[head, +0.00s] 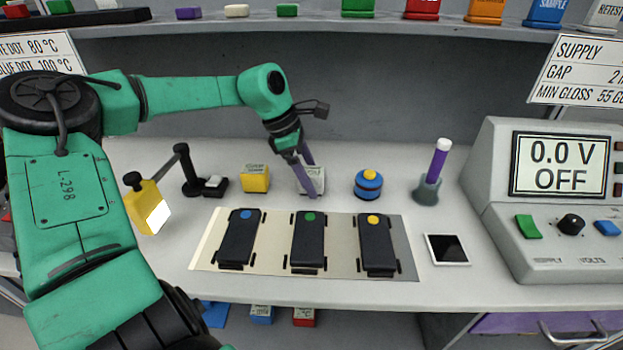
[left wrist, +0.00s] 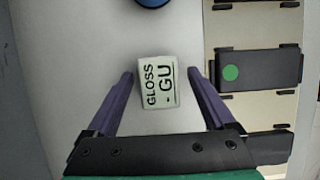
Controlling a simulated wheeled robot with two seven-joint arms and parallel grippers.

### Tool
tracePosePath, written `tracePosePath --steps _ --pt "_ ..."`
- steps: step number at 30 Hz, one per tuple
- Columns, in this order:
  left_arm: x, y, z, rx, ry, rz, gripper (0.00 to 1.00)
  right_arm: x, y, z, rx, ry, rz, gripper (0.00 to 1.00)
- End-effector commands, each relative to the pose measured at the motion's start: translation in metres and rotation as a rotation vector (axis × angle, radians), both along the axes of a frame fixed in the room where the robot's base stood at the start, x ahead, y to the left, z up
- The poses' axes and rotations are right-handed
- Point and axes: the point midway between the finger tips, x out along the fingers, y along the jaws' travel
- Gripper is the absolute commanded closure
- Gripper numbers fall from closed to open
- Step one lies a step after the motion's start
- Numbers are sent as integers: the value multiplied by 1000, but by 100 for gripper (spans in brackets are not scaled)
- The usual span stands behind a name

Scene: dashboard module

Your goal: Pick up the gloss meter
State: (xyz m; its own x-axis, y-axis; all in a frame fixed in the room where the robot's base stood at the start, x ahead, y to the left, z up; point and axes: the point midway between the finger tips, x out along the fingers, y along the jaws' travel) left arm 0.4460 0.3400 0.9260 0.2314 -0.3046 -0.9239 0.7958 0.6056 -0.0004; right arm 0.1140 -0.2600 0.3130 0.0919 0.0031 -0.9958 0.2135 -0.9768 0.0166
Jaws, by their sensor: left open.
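The gloss meter (left wrist: 158,83) is a small white block with black "GLOSS - GU" lettering. It stands on the bench behind the middle dark module, and in the head view (head: 311,177) my fingers partly cover it. My left gripper (head: 309,178) is open and points down over it. In the left wrist view the two purple fingers (left wrist: 160,78) are on either side of the gloss meter, with a gap on each side. My right gripper is not in view.
A yellow block (head: 255,178) stands left of the gloss meter and a blue round piece with a yellow top (head: 368,184) stands right. Three dark modules (head: 308,241) lie on a pale mat (head: 208,248) in front. A power supply (head: 490,183) stands at the right.

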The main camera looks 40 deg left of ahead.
Motion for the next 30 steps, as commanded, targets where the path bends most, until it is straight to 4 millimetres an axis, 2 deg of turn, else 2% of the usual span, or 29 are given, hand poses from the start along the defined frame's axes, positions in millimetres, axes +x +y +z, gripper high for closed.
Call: tracePosePath --steps 2,8,12,15,25,30 --pt "1 -2 -7 0 1 0 12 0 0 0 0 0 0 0" --pt "2 -3 -8 0 -2 -1 12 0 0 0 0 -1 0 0" --pt "2 -2 -8 0 -2 -1 66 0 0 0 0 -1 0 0" --pt "2 -2 -8 1 -1 -1 100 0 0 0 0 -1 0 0" --pt "2 -2 -4 1 -2 0 100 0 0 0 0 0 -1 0" --pt "3 -2 17 2 -6 -1 100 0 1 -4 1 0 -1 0"
